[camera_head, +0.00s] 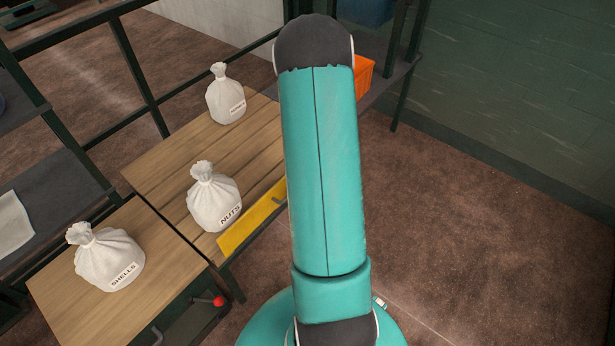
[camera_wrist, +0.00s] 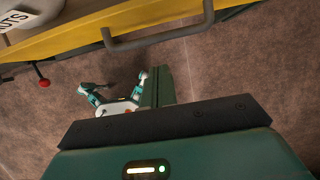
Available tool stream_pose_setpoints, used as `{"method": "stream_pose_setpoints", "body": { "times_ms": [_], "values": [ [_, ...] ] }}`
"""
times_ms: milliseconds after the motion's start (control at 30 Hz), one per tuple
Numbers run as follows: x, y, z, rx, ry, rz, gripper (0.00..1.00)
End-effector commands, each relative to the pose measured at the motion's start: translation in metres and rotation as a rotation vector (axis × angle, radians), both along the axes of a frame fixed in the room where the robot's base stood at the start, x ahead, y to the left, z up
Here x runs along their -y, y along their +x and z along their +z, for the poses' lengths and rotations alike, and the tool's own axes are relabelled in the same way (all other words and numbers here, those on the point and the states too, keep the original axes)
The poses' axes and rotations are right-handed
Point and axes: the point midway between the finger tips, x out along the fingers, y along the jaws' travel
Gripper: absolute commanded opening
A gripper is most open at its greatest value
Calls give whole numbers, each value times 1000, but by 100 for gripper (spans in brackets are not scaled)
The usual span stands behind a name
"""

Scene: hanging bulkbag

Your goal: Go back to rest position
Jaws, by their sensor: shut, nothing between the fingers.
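My gripper (camera_wrist: 158,86) shows in the wrist view as narrow dark green fingers held together, with nothing between them. It is over the brown floor, apart from the yellow edge (camera_wrist: 170,23) and grey handle (camera_wrist: 157,38) of the workbench. In the head view my teal arm crosses the middle of the picture, and the gripper is hidden there.
A sack marked NUTS (camera_head: 214,198) and another sack (camera_head: 225,96) stand on the wooden workbench (camera_head: 160,174). A SHELLS sack (camera_head: 107,257) stands on a nearer wooden top. An orange box (camera_head: 363,75) is behind my arm. Floor (camera_head: 470,220) to the right is clear.

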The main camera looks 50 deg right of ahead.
Motion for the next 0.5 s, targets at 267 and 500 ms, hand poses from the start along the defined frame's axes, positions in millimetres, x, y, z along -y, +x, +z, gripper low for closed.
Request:
{"method": "stream_pose_setpoints", "body": {
  "times_ms": [267, 500],
  "values": [
    [0, 5, 34, -1, -1, 0, 0],
    [-1, 4, 36, -2, 0, -1, 0]
  ]
}}
